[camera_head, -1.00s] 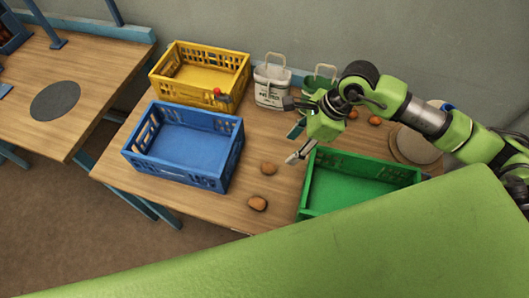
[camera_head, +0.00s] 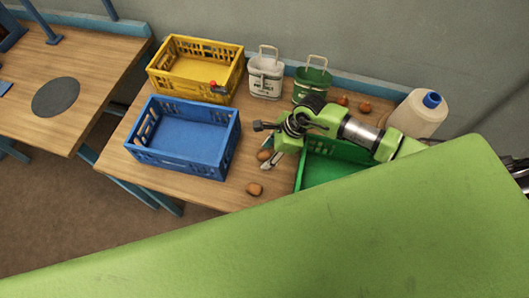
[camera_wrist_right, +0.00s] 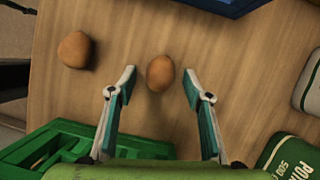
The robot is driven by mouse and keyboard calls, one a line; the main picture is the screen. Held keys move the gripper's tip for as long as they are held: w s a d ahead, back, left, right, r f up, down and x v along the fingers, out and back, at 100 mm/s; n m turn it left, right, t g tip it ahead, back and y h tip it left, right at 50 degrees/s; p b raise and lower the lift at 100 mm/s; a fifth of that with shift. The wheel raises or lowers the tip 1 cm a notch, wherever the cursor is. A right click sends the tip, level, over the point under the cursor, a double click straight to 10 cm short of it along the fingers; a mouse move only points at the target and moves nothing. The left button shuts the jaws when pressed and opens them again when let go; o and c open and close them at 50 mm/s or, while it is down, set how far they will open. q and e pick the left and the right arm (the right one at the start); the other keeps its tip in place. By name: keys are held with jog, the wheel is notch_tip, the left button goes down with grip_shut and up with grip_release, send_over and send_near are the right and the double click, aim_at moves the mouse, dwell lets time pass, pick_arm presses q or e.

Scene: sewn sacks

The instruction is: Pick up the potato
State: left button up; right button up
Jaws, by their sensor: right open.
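A brown potato (camera_wrist_right: 160,73) lies on the wooden table between the two spread fingertips of my right gripper (camera_wrist_right: 160,75), apart from both. In the head view this potato (camera_head: 264,155) is partly covered by the right gripper (camera_head: 269,157), which points down over it. The right gripper is open and empty. A second brown potato (camera_head: 254,189) lies nearer the front edge; in the wrist view this second potato (camera_wrist_right: 75,49) is left of the fingers. My left gripper is out of view.
A blue crate (camera_head: 187,157) stands left of the potatoes, a green crate (camera_head: 299,176) right, partly hidden by my arm. A yellow crate (camera_head: 155,77), white sack (camera_head: 266,78) and green sack (camera_head: 311,84) stand behind. Two brown round items (camera_head: 365,107) and a jug (camera_head: 417,115) are back right.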

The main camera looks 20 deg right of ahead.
jog(key=shift+f, duration=0.2)
jog(key=c, duration=1.1)
jog(key=shift+r, duration=0.1)
